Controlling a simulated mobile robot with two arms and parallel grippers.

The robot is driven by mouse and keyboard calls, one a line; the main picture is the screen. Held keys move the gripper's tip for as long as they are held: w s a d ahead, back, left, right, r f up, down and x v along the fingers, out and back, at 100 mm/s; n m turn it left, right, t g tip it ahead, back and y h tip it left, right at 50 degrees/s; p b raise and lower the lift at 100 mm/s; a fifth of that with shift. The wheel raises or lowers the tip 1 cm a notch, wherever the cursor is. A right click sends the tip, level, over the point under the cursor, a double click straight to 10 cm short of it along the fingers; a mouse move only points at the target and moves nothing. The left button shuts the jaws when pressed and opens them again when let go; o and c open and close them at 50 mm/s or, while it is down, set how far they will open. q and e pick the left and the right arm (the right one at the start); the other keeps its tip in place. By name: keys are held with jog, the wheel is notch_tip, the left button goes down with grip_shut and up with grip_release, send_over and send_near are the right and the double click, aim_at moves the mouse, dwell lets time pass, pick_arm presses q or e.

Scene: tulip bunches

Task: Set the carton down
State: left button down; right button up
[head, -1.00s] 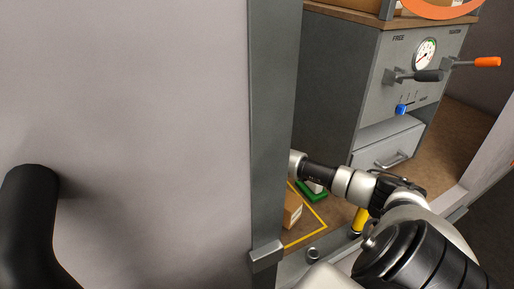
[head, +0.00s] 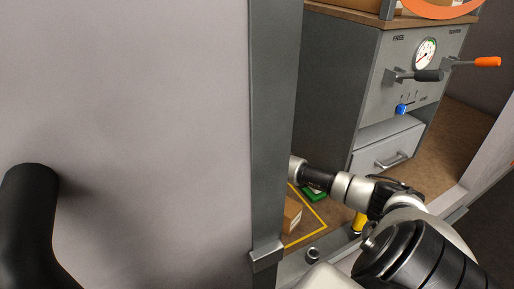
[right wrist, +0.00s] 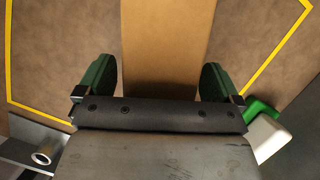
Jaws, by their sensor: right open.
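The brown carton (head: 292,214) shows partly in the head view, on the brown floor inside a yellow outline (head: 306,238); a grey post hides part of it. In the right wrist view the carton (right wrist: 165,45) runs up from my right gripper (right wrist: 159,80). Its green fingers stand open on either side of the carton, very close to its sides. Whether they touch it I cannot tell. My left gripper is not in view.
The grey post (head: 273,120) and pale panel (head: 125,120) block the left. Behind stands a grey cabinet (head: 335,90) with a gauge, levers and a drawer (head: 382,156). A green-and-white object (head: 315,191) lies beside the outline, close to my right gripper. A yellow post (head: 359,221) stands nearby.

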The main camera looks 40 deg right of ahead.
jog(key=v, duration=1)
jog(key=shift+s+r+p, duration=0.1)
jog(key=shift+r+p, duration=0.2)
jog(key=shift+s+r, duration=0.1)
jog(key=shift+r, duration=0.2)
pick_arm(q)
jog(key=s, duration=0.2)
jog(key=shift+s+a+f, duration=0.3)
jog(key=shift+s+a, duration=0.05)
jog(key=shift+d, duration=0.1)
